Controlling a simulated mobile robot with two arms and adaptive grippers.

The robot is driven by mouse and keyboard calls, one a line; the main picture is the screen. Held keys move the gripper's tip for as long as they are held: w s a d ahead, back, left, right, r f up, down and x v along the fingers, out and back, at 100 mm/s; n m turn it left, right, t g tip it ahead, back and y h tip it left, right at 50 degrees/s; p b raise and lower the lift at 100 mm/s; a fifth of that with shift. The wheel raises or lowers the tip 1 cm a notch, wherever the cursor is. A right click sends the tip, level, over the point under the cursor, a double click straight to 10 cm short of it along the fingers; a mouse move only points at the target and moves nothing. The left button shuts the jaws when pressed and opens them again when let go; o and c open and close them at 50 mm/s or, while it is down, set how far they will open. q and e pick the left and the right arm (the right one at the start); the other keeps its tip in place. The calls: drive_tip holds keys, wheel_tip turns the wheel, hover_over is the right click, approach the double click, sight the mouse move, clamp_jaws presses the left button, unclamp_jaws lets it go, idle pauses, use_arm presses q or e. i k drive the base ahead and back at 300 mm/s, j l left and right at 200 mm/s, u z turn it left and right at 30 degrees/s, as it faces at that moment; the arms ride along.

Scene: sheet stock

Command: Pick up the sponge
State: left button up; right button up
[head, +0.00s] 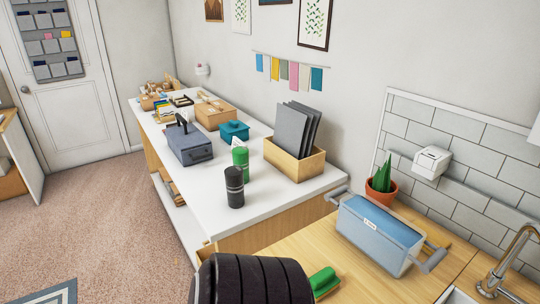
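I cannot make out a sponge for certain. A small green object (323,280) with a tan edge lies on the wooden counter (375,285) at the bottom centre. Part of it is hidden behind a dark ribbed shape that looks like part of my own arm, so I cannot tell whether it is the sponge. Neither of my grippers' fingertips shows in the head view.
Carpet is open at left.

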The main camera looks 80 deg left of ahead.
sight(325, 281)
drive_tip(key=u, duration=2.05)
drive_tip(key=k+j+u, duration=0.15)
drive_tip(key=k+u, duration=0.35)
